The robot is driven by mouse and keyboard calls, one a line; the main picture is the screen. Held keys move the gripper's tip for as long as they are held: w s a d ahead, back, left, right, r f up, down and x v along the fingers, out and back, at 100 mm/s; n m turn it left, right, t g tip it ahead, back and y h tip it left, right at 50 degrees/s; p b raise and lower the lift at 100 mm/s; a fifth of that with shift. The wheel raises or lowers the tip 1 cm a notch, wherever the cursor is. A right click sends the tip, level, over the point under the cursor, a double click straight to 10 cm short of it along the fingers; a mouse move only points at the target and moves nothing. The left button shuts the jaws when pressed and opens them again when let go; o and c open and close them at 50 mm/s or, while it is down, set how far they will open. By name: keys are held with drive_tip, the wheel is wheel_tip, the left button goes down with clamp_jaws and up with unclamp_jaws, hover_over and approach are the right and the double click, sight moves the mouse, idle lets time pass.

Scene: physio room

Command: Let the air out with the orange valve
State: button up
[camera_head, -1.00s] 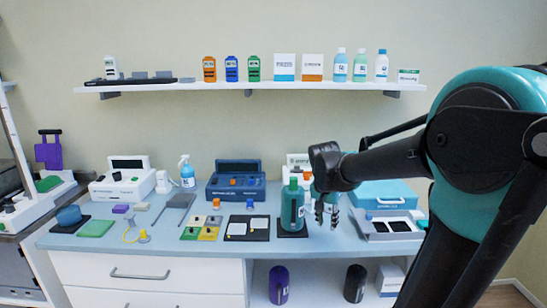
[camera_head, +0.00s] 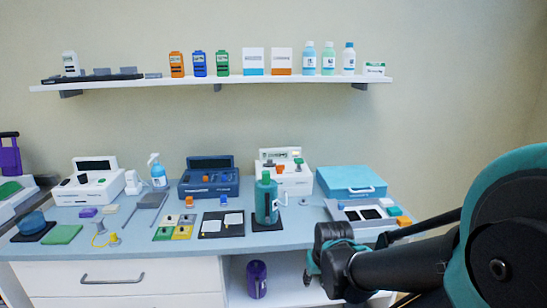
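Several small orange parts show, and I cannot tell for sure which one is the valve. One orange knob (camera_head: 280,169) is on the white device (camera_head: 296,181) at the back, partly behind a green bottle (camera_head: 265,205). A small orange piece (camera_head: 189,202) stands on the table in front of the blue device. My gripper (camera_head: 311,268) is low at the table's front edge, right of the green bottle and apart from these orange parts. Its fingers are small and partly hidden by my wrist.
The table (camera_head: 150,250) is crowded at the back. A turquoise case (camera_head: 345,179) and a grey tray (camera_head: 345,214) stand at the right, the tray partly behind my arm. A shelf (camera_head: 215,86) with bottles and boxes hangs above. A purple bottle (camera_head: 257,280) stands underneath.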

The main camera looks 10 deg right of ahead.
drive_tip(key=shift+w, duration=0.1)
idle(0.3)
wheel_tip(320, 180, up, 28)
drive_tip(key=m+g+h, duration=0.3)
drive_tip(key=m, duration=0.9)
hover_over(280, 169)
drive_tip(key=s+a, duration=0.3)
drive_tip(key=s, duration=0.3)
drive_tip(key=w+a+r+m+h, duration=0.1)
drive_tip(key=w+a+r+m, duration=0.3)
drive_tip(key=w+r, duration=0.2)
drive_tip(key=x, duration=1.7)
drive_tip(key=shift+s+d+f, duration=0.15)
drive_tip(key=shift+s+d, duration=0.15)
drive_tip(key=shift+d, duration=0.05)
drive_tip(key=shift+h, duration=0.3)
clamp_jaws()
